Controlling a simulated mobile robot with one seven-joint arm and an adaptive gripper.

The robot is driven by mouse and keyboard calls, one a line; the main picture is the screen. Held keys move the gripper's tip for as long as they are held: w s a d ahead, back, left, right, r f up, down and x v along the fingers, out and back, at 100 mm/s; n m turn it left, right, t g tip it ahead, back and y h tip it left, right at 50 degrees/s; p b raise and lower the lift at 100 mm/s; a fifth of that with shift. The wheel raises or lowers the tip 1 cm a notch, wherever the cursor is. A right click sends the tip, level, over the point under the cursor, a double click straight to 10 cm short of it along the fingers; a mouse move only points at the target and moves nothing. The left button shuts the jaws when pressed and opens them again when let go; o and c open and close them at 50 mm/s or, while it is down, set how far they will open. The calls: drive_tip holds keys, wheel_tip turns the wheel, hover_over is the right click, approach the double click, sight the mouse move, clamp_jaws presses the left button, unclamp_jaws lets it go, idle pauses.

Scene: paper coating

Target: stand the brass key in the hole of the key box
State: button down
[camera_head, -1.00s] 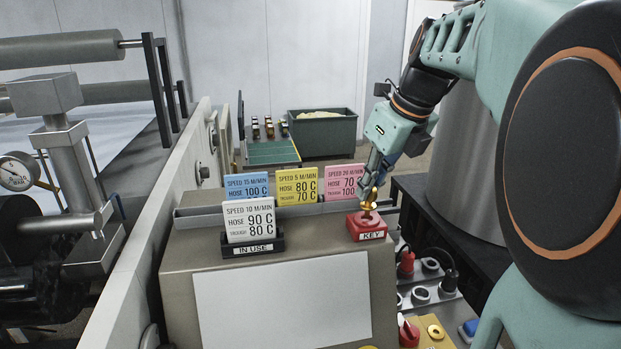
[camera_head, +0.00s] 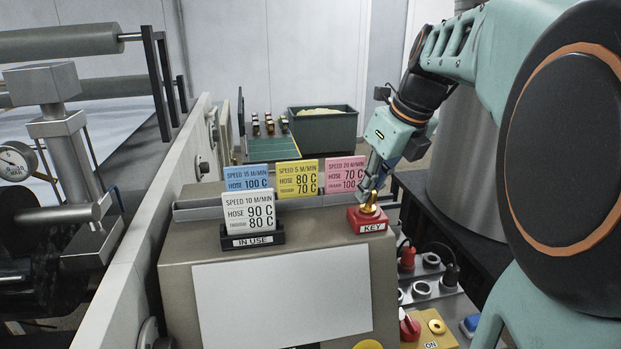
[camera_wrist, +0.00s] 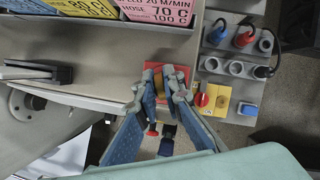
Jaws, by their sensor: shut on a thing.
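The red key box (camera_head: 367,219), labelled KEY, sits on the right end of the beige cabinet top. The brass key (camera_head: 369,205) stands roughly upright at the top of the box, its lower end hidden, so I cannot tell how deep it sits in the hole. My gripper (camera_head: 372,187) is directly above the box, pointing down, with its fingers closed on the key's upper part. In the wrist view the fingers (camera_wrist: 164,94) come together over the red box (camera_wrist: 157,68), and they largely cover the key.
A white card stands in the IN USE holder (camera_head: 252,240). Blue, yellow and pink cards (camera_head: 346,175) stand in a grey rack (camera_head: 200,211) behind, close to my gripper. Plugs and sockets (camera_head: 421,289) lie below right of the box. The white sheet in front is clear.

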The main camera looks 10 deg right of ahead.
drive_tip(key=c, duration=2)
unclamp_jaws()
drive_tip(key=v, duration=1.2)
